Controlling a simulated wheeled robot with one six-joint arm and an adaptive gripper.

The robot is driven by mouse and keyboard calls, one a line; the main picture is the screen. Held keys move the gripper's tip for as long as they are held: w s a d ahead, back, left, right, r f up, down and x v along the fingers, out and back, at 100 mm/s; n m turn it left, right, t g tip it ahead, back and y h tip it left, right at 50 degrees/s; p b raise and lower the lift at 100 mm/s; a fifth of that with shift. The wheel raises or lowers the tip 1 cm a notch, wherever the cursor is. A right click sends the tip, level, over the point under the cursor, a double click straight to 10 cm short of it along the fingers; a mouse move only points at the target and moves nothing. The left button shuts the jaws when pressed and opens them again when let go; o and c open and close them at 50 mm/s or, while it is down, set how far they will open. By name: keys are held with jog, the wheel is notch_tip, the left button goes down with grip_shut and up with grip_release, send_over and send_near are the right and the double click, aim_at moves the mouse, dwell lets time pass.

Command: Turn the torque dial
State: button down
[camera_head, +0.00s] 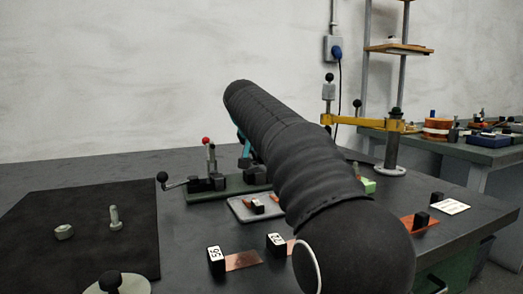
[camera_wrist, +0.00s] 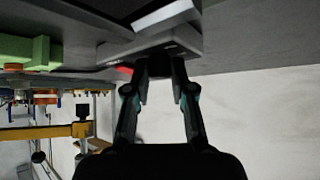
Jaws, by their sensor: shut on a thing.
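My gripper (camera_wrist: 161,72) shows in the wrist view, with its two dark fingers a little apart. A small red patch (camera_wrist: 125,70) shows just left of the fingertips. No torque dial is clearly seen there.
A green-based crank device with a red knob (camera_head: 206,140) stands left of my arm. A grey tray (camera_head: 240,210), labelled black blocks (camera_head: 216,261) and copper foil pieces (camera_head: 243,261) lie nearby. A dark mat (camera_head: 85,235) holds a bolt and nut. A yellow-armed stand (camera_head: 392,155) rises at right.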

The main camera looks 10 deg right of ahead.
jog(key=shift+w+a+m+g+h+p, duration=0.15)
jog(key=shift+m+g+h+p, duration=0.75)
jog(key=shift+m+h+p, duration=0.85)
jog(key=shift+m+y, duration=0.35)
jog(key=shift+y, duration=0.1)
jog(key=c, duration=1)
grip_release()
jog(key=shift+a, duration=0.1)
jog(key=v, duration=1.2)
